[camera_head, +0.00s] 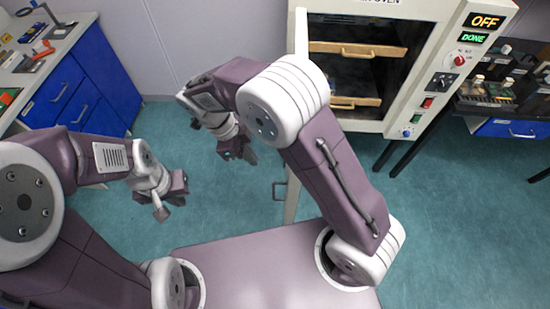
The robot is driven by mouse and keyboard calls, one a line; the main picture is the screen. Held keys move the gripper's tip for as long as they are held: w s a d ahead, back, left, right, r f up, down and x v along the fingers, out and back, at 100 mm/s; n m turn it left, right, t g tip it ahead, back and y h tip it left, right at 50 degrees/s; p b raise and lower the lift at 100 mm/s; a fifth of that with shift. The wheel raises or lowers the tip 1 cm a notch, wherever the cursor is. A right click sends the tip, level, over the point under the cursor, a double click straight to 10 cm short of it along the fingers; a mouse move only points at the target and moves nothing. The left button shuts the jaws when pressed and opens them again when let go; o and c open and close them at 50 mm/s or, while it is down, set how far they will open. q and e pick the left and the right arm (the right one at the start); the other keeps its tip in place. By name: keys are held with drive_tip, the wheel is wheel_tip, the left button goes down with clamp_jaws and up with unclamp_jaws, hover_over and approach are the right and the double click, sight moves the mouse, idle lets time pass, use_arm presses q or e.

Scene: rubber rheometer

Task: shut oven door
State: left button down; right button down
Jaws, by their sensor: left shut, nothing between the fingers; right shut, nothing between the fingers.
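The white oven (435,75) stands at the top right with its front open, showing dark shelves inside. Its door (292,205) is swung open and seen nearly edge-on, reaching from the oven's left side towards me. A grey door handle (279,190) sticks out on the left of the door's near end. My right arm crosses over the door and hides much of it. My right gripper (240,153) is shut and empty, left of the door and apart from the handle. My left gripper (174,198) is shut and empty, lower and further left, over the floor.
Two wooden-fronted trays with handles, the upper one (357,49) and the lower one (356,101), sit inside the oven. A blue workbench (75,90) with tools stands at the left. Another bench (510,128) stands at the right. Green floor (220,215) is clear between.

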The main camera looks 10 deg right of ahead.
use_arm(q)
drive_tip(key=shift+s+r+p, duration=0.5)
drive_tip(key=shift+r+p, duration=0.25)
drive_tip(key=shift+r, duration=0.15)
use_arm(e)
drive_tip(key=s+d+f, duration=0.3)
drive_tip(key=d+f, duration=0.4)
drive_tip(key=f, duration=0.2)
drive_tip(key=shift+d, duration=0.3)
drive_tip(key=shift+s, duration=0.15)
